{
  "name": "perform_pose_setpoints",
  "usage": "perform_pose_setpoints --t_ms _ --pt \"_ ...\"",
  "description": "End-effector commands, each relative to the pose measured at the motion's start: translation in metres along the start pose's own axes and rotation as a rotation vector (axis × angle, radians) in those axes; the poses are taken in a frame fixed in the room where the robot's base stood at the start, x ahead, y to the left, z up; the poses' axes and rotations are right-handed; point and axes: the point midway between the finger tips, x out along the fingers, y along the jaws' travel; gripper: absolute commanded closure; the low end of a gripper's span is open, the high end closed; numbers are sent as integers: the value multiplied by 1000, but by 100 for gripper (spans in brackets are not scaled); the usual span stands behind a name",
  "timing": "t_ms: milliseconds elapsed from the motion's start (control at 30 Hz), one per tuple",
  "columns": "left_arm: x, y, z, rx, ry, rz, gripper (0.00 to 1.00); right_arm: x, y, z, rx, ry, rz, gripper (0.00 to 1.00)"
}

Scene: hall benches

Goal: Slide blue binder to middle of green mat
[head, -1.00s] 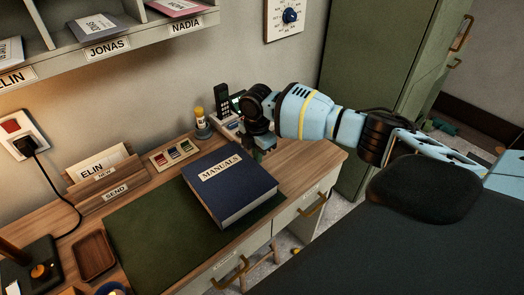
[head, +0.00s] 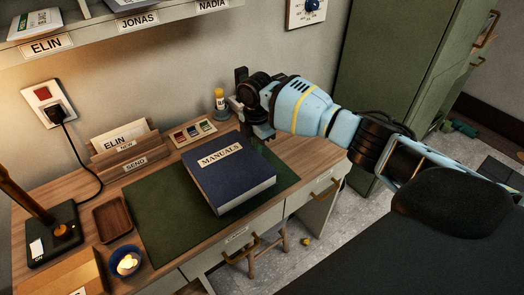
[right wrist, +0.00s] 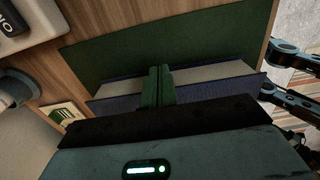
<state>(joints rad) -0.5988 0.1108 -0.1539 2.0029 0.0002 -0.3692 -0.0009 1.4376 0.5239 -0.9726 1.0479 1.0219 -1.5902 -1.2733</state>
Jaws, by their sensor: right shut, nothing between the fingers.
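A thick blue binder (head: 235,180) labelled MANUALS lies flat on the green mat (head: 160,225), nearer its right end. Bare mat shows to its left, with a narrower strip to its right. My right gripper (head: 262,134) is shut and empty, low at the binder's back right edge. In the right wrist view its closed fingers (right wrist: 158,85) overlap the binder (right wrist: 215,82), whose cream page edges show, with the mat (right wrist: 170,35) beyond. I cannot tell whether the fingers touch the binder. My left gripper is not in view.
A wooden tray (head: 112,219) and a blue bowl (head: 126,262) stand left of the mat. Behind are a letter rack (head: 125,150), a coloured tab holder (head: 193,132) and a small yellow-capped bottle (head: 219,100). The desk's front edge runs close to the mat.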

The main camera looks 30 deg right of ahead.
Motion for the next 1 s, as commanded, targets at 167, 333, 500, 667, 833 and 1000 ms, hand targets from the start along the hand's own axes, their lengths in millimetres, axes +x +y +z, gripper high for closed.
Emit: perform_pose_setpoints --t_ms 167,333,500,667,833,1000 --pt "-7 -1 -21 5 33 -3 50 -5 2 -47 -13 12 3 100" --pt "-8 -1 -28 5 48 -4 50 -2 2 -60 -8 9 1 100" --pt "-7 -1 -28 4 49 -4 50 0 1 -61 -9 9 -2 100" --pt "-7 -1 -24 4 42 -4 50 1 1 -61 -9 9 -3 100" --pt "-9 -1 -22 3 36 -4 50 0 0 -60 -9 9 -2 100" --pt "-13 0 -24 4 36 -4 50 -2 -4 -57 -6 7 0 100"
